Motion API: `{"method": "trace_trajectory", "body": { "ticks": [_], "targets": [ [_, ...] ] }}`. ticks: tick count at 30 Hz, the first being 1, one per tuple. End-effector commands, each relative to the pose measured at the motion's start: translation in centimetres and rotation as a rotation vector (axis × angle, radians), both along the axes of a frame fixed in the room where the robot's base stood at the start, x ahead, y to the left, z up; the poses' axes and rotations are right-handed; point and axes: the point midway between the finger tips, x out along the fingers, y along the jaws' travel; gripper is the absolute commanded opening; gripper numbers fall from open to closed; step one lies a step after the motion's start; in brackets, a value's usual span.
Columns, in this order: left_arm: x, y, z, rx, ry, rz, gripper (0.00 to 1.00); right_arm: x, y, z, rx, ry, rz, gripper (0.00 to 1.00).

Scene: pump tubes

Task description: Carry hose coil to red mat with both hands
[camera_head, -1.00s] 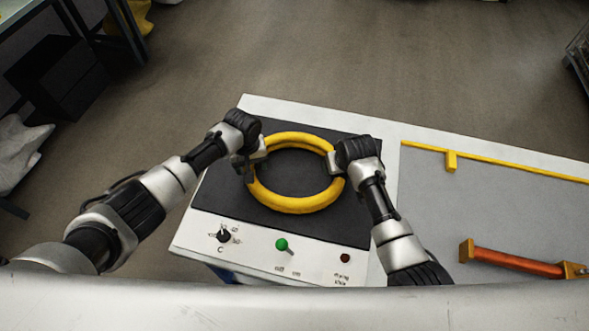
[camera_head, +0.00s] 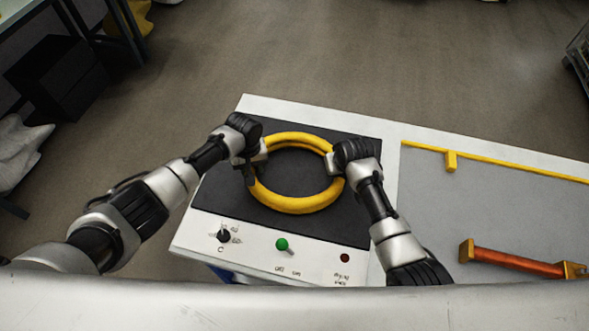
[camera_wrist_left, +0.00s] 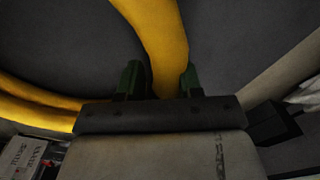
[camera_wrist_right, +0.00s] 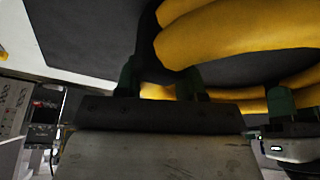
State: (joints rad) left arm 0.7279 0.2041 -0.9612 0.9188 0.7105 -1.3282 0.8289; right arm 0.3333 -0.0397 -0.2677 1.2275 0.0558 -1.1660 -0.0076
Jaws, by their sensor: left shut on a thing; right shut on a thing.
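The yellow hose coil (camera_head: 297,205) is a ring over the dark top plate of a white control unit in the head view. I cannot tell whether it touches the plate. My left gripper (camera_head: 250,170) is shut on the coil's left side; in the left wrist view the hose (camera_wrist_left: 160,45) runs between its fingers (camera_wrist_left: 160,82). My right gripper (camera_head: 334,165) is at the coil's right side and is shut on it; the coil (camera_wrist_right: 230,30) also fills the upper right wrist view above the fingers (camera_wrist_right: 158,82). No red mat is visible in these views.
The white unit (camera_head: 190,240) has a black knob (camera_head: 222,236), a green switch (camera_head: 282,245) and a dark red button (camera_head: 345,258) on its front. To the right lies a grey surface (camera_head: 450,205) with a yellow edge strip (camera_head: 500,165) and an orange bar (camera_head: 515,262).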

Motion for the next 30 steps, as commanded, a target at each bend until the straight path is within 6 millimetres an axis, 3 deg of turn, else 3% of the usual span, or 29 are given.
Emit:
{"method": "trace_trajectory", "body": {
  "ticks": [14,30],
  "targets": [
    [0.2,0.4,0.5,0.005,-0.002,0.008,0.00,0.1,-0.4,0.5,-0.007,-0.003,0.000,0.00],
    [0.2,0.7,4.7,0.009,-0.003,0.011,0.00,0.1,-0.4,4.6,-0.009,-0.001,0.001,0.00]
  ]
}}
